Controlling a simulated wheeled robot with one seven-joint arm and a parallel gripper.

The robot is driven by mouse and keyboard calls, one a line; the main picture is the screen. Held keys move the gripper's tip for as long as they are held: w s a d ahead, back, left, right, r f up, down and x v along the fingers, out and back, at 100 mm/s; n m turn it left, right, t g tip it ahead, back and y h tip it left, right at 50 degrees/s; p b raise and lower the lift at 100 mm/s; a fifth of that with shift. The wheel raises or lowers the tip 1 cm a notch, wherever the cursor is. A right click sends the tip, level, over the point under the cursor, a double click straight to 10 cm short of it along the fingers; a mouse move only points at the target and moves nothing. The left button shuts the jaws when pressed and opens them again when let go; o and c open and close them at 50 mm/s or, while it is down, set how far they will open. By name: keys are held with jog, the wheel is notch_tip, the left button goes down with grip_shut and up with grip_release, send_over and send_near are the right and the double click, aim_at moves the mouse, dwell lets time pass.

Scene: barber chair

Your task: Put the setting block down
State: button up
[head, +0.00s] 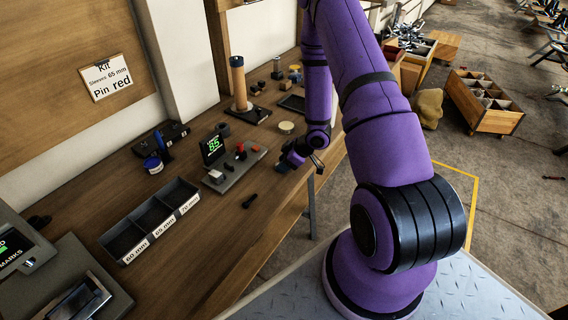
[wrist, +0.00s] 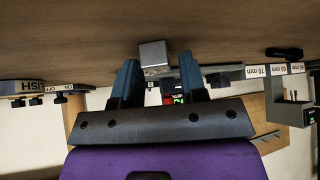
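A small silver-grey metal block (wrist: 153,54), taken as the setting block, shows just beyond my fingertips in the wrist view. That view is upside down, and the block appears to rest on the wooden bench top. My gripper (wrist: 157,78) is open, with its two dark blue fingers apart. The block is nearer the left finger, with a gap to the right one; contact with the left finger cannot be told. In the head view my gripper (head: 286,162) is low over the bench near its front edge, and the block by it cannot be made out clearly.
A grey plate (head: 236,172) with a green-lit display (head: 213,146), red parts and a small grey block (head: 216,177) lies left of my gripper. A three-part bin (head: 152,227) stands nearer. A dark piece (head: 250,201) lies loose. A wooden post (head: 238,83) stands farther back.

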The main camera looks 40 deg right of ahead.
jog(key=shift+w+d+r, duration=0.1)
jog(key=shift+d, duration=0.1)
jog(key=shift+r, duration=0.35)
jog(key=v, duration=1.2)
jog(key=w+r+m+t+h, duration=0.1)
jog(key=w+r+h, duration=0.15)
jog(key=r, duration=0.45)
jog(key=w+r+m+t+h, duration=0.1)
jog(key=w+r+h, duration=0.15)
jog(key=r, duration=0.55)
jog(key=s+a+r+m+h, duration=0.2)
jog(key=s+r+m+h, duration=0.15)
jog(key=r, duration=0.75)
jog(key=s+a+r+m+y, duration=0.1)
jog(key=s+a+r, duration=0.3)
jog(key=s, duration=0.3)
jog(key=s+a+r+m+g+y, duration=0.1)
jog(key=s+a+r, duration=0.3)
jog(key=s+a, duration=0.3)
jog(key=s+a+r+m+g+y, duration=0.1)
jog(key=s+a+r, duration=0.3)
jog(key=s, duration=0.4)
jog(key=shift+s+a, duration=0.35)
jog(key=shift+a, duration=0.5)
